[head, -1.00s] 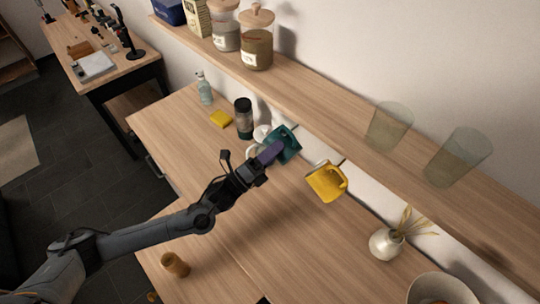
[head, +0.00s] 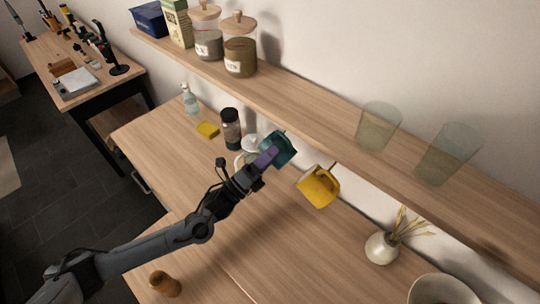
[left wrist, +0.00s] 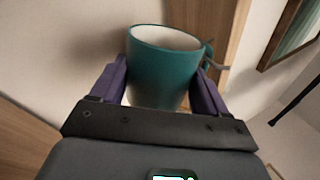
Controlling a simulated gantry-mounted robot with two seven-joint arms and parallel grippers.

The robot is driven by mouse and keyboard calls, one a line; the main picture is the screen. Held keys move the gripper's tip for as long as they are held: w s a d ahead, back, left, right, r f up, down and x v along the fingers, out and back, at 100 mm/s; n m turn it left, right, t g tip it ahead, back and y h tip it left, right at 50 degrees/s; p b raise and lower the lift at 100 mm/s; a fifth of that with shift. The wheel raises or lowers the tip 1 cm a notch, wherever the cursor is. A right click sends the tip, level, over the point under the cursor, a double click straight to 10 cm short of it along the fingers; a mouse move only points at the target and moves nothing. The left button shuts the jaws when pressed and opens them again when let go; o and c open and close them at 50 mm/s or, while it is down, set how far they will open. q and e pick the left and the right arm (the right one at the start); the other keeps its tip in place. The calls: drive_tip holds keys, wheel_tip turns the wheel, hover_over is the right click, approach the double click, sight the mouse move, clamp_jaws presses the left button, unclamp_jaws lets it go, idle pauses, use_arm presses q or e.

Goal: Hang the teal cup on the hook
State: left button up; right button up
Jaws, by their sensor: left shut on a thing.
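The teal cup (head: 281,150) is just below the front edge of the wall shelf (head: 300,118). My left gripper (head: 266,158) is shut on it, with purple fingers on both sides of its body in the left wrist view (left wrist: 165,80). The cup's handle (left wrist: 208,52) is on the right there, beside a thin grey rod (left wrist: 217,66) that looks like the hook. I cannot tell whether the rod passes through the handle. In the head view a small dark hook end (head: 284,131) shows at the cup's top. My right gripper is not in view.
A yellow cup (head: 319,187) hangs under the shelf right of the teal cup. A dark jar (head: 231,130) and white dishes (head: 246,158) stand behind my gripper. A vase (head: 381,248) and bowl (head: 441,290) are at right. The middle counter (head: 270,240) is clear.

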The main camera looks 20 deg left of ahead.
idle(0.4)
use_arm(q)
drive_tip(key=o, duration=1.3)
